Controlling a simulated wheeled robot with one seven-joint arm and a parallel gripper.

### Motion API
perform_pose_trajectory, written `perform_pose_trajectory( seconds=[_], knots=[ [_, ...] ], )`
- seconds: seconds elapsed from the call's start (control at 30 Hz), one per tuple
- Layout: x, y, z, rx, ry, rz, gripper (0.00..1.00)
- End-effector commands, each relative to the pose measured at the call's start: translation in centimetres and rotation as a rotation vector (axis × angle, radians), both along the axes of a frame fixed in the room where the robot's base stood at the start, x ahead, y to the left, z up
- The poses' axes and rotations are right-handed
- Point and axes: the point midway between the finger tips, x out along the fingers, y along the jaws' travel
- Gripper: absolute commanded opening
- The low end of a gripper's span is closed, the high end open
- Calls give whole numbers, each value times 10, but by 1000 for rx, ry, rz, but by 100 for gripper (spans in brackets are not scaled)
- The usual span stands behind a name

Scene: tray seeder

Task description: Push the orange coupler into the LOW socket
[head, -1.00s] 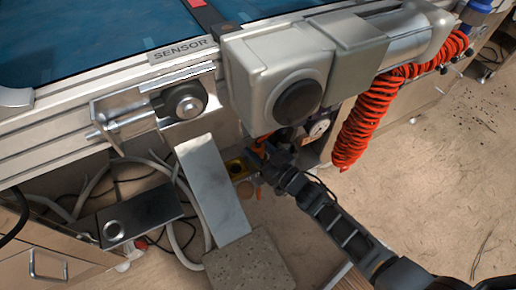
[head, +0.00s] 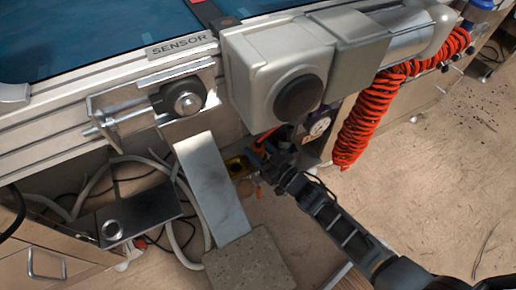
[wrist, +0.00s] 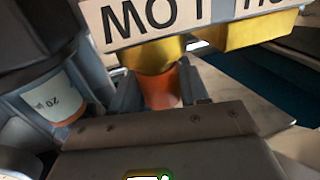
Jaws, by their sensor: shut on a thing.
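The orange coupler (wrist: 162,88) is between the fingers of my gripper (wrist: 158,92) in the wrist view. My gripper is shut on it. The coupler's end meets the brass LOW socket (wrist: 152,54), under an upside-down label reading LOW (wrist: 150,18). I cannot tell how deep it sits in the socket. A second brass socket (wrist: 240,35) is to the right, under a partly cut-off label. In the head view my gripper (head: 262,152) is below the grey motor housing, with a bit of orange (head: 263,137) at its tip.
The grey motor housing (head: 265,75) overhangs my gripper. A coiled red hose (head: 352,135) hangs to its right, and a round gauge (head: 320,126) is close beside my gripper. A metal plate (head: 212,185) stands to the left.

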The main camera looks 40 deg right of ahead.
Motion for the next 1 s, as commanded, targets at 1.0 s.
perform_pose_trajectory(
  seconds=[1.0],
  knots=[
    [0, 0, -6, 0, -1, 0, 49]
  ],
)
